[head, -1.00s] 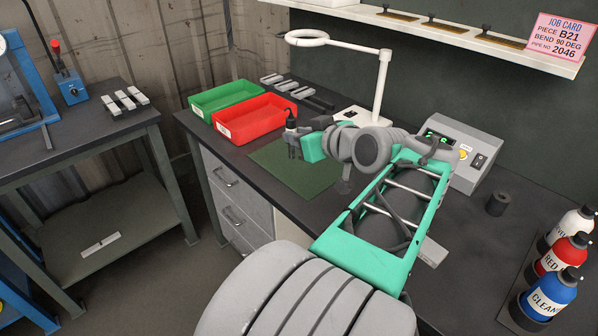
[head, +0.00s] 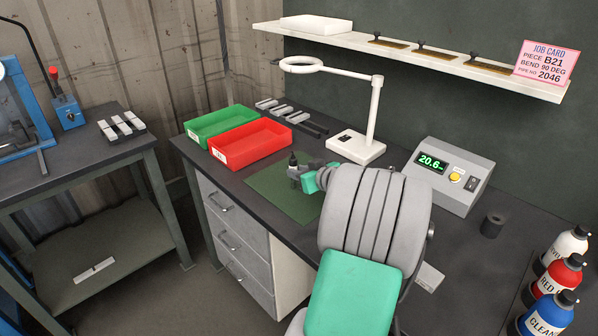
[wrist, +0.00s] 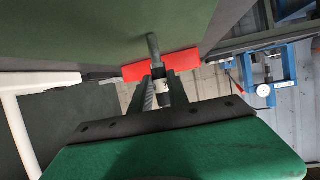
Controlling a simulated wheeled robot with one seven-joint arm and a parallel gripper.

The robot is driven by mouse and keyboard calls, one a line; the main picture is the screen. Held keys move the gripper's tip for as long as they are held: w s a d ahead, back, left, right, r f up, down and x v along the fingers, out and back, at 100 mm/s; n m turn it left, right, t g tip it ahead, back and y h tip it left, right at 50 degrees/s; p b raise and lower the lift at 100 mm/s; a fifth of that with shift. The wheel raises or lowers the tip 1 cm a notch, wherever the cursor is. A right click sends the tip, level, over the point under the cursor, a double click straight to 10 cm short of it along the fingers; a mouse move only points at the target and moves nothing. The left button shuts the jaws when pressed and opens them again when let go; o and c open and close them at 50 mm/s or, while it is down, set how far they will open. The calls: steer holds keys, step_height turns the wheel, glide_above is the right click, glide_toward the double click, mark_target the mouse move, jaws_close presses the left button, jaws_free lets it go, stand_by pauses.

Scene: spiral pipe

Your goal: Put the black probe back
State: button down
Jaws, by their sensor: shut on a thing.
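The black probe (head: 293,160) stands roughly upright in my gripper (head: 297,173), above the green mat. In the wrist view the probe (wrist: 154,50) shows as a dark rod between the two fingers of my gripper (wrist: 160,88). The fingers are shut on it. A small black cylindrical holder (head: 493,224) stands on the bench at the right, well away from my gripper; I cannot see clearly into its top. The grey meter box (head: 448,178) behind it shows a green reading of about 20.6.
A red tray (head: 222,157) and a green tray (head: 196,137) lie left of my gripper. A white magnifier lamp (head: 372,125) stands behind it. Several bottles (head: 556,285) stand at the right front. A shelf (head: 400,55) runs above. The green mat (head: 275,200) is bare in front.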

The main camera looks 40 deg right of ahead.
steer(key=shift+f+b, duration=0.2)
steer(key=shift+b, duration=0.1)
steer(key=c, duration=1.3)
jaws_free()
